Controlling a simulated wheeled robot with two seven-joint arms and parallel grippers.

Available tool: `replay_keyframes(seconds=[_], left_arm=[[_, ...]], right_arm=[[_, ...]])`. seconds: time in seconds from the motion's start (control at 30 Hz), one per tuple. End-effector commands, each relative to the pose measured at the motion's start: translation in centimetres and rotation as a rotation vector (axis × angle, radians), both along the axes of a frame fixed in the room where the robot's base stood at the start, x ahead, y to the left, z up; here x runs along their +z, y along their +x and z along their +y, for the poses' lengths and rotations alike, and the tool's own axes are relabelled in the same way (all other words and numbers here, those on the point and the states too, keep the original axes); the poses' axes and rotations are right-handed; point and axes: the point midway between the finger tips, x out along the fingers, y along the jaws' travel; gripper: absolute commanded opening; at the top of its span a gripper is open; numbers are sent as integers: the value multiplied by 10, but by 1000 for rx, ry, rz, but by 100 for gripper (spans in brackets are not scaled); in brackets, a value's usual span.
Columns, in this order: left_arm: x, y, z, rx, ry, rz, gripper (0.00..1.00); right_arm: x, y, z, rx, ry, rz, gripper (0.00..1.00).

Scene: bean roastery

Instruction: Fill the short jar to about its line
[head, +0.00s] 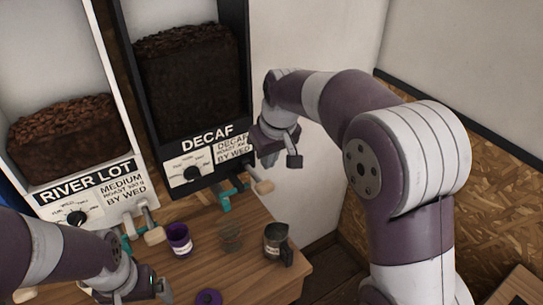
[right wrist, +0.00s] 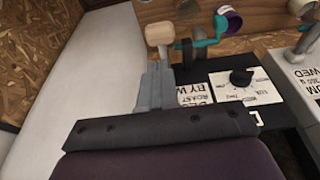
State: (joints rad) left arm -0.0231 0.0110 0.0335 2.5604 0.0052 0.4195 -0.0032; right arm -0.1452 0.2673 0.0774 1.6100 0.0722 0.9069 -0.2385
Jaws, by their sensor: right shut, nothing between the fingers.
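A purple jar (head: 179,239) with a pale label stands on the wooden counter below the dispensers. A clear glass jar (head: 230,236) stands to its right, under the Decaf side. I cannot make out a fill line or beans in either. The black Decaf dispenser (head: 205,143) holds dark beans and has a wooden-ended lever (head: 264,187) by its teal outlet. My right gripper (head: 268,160) is shut and empty, just above that lever. In the right wrist view its fingers (right wrist: 157,70) point at the wooden knob (right wrist: 158,33); contact is unclear. My left gripper (head: 148,292) is low at the counter's front, its jaws unclear.
The white River Lot dispenser (head: 85,175), with brown beans and its own wooden lever (head: 154,236), stands at left. A purple ring (head: 208,297) lies at the front.

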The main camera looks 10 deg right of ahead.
Motion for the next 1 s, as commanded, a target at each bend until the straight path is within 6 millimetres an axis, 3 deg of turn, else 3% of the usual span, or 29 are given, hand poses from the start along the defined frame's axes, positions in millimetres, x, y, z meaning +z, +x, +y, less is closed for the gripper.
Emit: replay_keyframes(seconds=[0.2,0.4,0.83,1.0], left_arm=[[18,0,0,0,0,-1,99],[24,0,0,0,0,-1,99],[22,0,0,0,0,-1,99],[4,0,0,0,0,-1,99]], right_arm=[[-36,6,3,-1,0,4,0],[-58,7,3,1,-1,1,0],[-64,7,3,0,1,-3,0],[-73,8,3,-2,13,-34,0]])
